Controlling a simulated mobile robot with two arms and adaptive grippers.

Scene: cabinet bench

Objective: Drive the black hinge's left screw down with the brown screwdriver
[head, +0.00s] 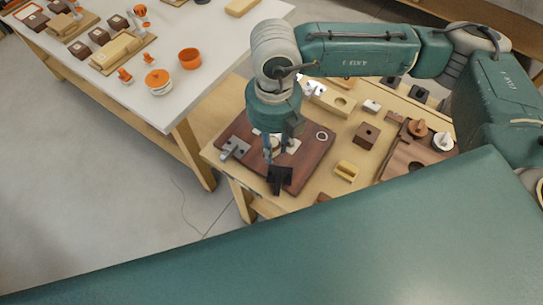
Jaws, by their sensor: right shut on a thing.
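The black hinge (280,181) stands on the front part of a dark reddish-brown board (309,168). My right gripper (273,150) points straight down over the board, just behind the hinge's left side in the picture. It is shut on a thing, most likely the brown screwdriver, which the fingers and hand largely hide. I cannot make out the screwdriver's tip or the hinge's left screw, nor whether they touch. My left gripper is out of view.
A grey metal fixture (235,149) and a white ring (322,136) are on the board. To its right are a yellow block (346,171), a brown block (367,134) and a wooden tray (395,160) with knobs. A white table (222,37) stands at left.

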